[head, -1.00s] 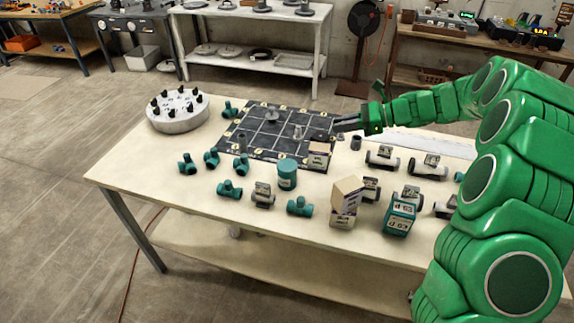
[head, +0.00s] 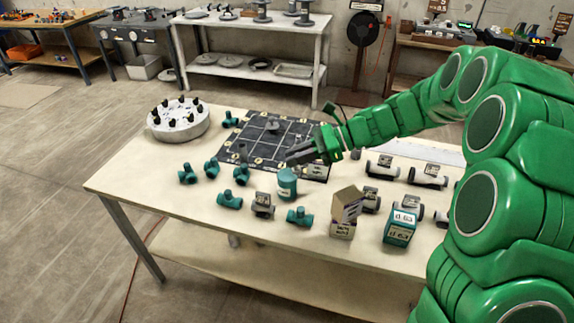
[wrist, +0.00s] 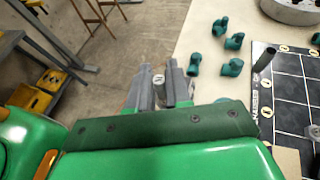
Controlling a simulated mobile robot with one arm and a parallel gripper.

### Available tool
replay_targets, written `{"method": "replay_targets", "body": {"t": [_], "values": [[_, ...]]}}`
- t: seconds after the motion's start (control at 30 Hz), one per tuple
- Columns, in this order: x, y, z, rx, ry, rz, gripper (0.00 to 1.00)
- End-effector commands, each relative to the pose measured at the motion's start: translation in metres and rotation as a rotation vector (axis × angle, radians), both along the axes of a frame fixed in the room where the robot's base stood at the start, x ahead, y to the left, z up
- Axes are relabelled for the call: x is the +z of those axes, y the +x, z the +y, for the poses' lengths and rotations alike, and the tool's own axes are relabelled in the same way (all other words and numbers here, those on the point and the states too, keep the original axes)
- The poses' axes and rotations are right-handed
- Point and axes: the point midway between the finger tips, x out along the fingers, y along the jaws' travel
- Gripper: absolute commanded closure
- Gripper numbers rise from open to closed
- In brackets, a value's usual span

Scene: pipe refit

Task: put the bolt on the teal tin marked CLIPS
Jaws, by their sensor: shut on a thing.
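My gripper (head: 298,156) is shut on a small grey piece, which looks like the bolt (wrist: 158,84), between the fingertips in the wrist view. In the head view the fingers hide most of it. The gripper is above the near part of the dark mat, close to a teal round tin (head: 287,186). No lettering can be read on that tin from here. A teal box-shaped container (head: 400,229) with pale labels stands at the front right of the table. I cannot tell which teal container is marked CLIPS.
A dark gridded mat (head: 257,150) lies mid-table with a grey spool-like piece on it. Several teal pipe fittings (head: 230,200) lie around its near left. Stacked cardboard boxes (head: 343,230) and grey fittings stand to the right. A round grey holder (head: 178,131) is at the left.

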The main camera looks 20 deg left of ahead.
Motion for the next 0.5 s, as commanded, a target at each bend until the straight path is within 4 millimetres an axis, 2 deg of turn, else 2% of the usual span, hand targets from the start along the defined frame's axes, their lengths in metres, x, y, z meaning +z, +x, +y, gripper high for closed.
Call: {"method": "replay_targets", "body": {"t": [0.5], "values": [[-0.028, 0.055, 0.03, -0.001, 0.0, -0.002, 1.0]]}}
